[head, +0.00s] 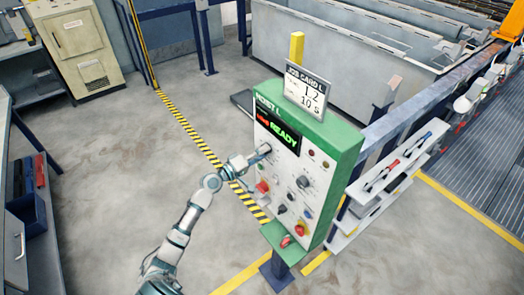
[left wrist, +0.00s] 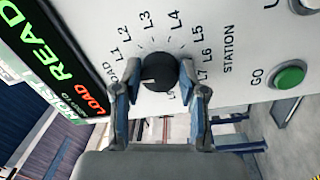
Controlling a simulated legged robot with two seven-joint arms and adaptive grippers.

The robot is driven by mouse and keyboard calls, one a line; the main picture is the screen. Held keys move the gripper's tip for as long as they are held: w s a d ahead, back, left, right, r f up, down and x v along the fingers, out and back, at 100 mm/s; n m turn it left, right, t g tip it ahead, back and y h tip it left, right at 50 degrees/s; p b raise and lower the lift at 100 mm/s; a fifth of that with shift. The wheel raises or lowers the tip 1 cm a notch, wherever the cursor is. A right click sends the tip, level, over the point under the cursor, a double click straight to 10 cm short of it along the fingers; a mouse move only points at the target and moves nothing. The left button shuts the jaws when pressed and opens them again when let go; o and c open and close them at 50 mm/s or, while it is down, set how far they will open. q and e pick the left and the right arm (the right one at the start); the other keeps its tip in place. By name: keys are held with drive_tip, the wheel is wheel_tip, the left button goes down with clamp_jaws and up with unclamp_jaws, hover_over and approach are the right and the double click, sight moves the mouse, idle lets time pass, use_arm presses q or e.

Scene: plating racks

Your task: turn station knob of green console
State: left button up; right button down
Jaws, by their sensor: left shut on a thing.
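The green console (head: 341,150) stands in the middle of the head view, with a white front panel and the label HOIST L. Its display (head: 277,131) reads READY in green. The black station knob (left wrist: 157,70) shows in the left wrist view, ringed by the labels LOAD and L1 to L7. A pale mark on the knob faces roughly toward LOAD. My left gripper (left wrist: 160,82) is shut on the knob, one finger on each side. In the head view, my left gripper (head: 262,153) is at the panel below the display and hides the knob. My right gripper is not in view.
A green GO button (left wrist: 289,76) is right of the knob in the wrist view. A job card (head: 305,90) tops the console. A white shelf (head: 372,203) with tools stands at its right. A beige cabinet (head: 75,45) is far left. Floor left of the console is clear.

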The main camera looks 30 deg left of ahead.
use_arm(q)
drive_tip(key=shift+a+r+n+p, duration=0.2)
drive_tip(key=shift+n+p, duration=0.1)
drive_tip(key=shift+n, duration=0.4)
drive_tip(key=o, duration=0.9)
drive_tip(key=shift+o, duration=1.2)
drive_tip(key=shift+w+f, duration=0.1)
drive_tip(key=shift+f, duration=0.05)
drive_tip(key=shift+a+f, duration=0.1)
